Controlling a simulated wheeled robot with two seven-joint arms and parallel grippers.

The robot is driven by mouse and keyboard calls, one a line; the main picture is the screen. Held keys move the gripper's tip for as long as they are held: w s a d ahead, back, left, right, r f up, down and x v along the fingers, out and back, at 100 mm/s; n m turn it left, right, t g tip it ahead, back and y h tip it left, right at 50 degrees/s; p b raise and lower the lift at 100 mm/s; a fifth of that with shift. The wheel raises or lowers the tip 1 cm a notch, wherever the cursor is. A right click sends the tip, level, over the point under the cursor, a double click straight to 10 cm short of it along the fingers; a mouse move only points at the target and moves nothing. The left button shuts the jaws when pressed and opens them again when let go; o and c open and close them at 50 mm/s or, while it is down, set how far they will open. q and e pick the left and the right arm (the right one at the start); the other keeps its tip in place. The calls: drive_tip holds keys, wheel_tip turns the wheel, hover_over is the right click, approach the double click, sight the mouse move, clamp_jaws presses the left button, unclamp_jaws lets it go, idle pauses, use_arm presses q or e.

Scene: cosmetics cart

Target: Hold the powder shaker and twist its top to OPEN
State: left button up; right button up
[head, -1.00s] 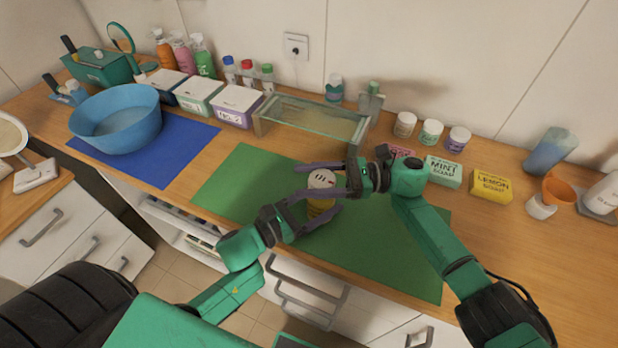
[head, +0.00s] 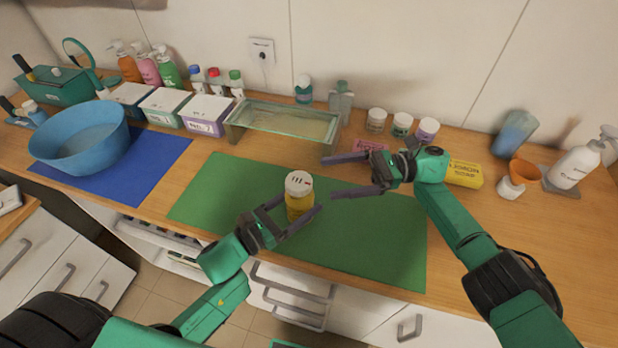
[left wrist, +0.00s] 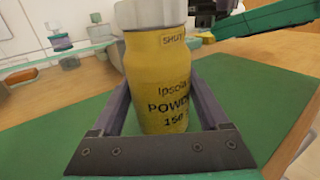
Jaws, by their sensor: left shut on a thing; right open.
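The powder shaker (head: 299,205) has a yellow body and a whitish lid (head: 299,182) with small reddish marks on top. It is upright over the green mat; I cannot tell whether its base touches the mat. My left gripper (head: 303,203) is shut on its body, with one finger on each side. In the left wrist view the shaker (left wrist: 163,85) sits between the fingers, with "SHUT" lettered just below the grey-white lid (left wrist: 150,14). The lid's top is cut off there. My right gripper (head: 331,177) is open and empty, to the right of the lid and apart from it.
The green mat (head: 225,190) is clear around the shaker. A glass-topped stand (head: 285,120) is behind it. A blue basin (head: 82,140) is on the left.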

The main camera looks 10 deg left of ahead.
use_arm(q)
drive_tip(key=shift+a, duration=0.1)
use_arm(e)
drive_tip(key=shift+w+d, duration=0.15)
drive_tip(key=shift+d, duration=0.25)
use_arm(q)
drive_tip(key=o, duration=1.3)
drive_tip(key=shift+s, duration=0.1)
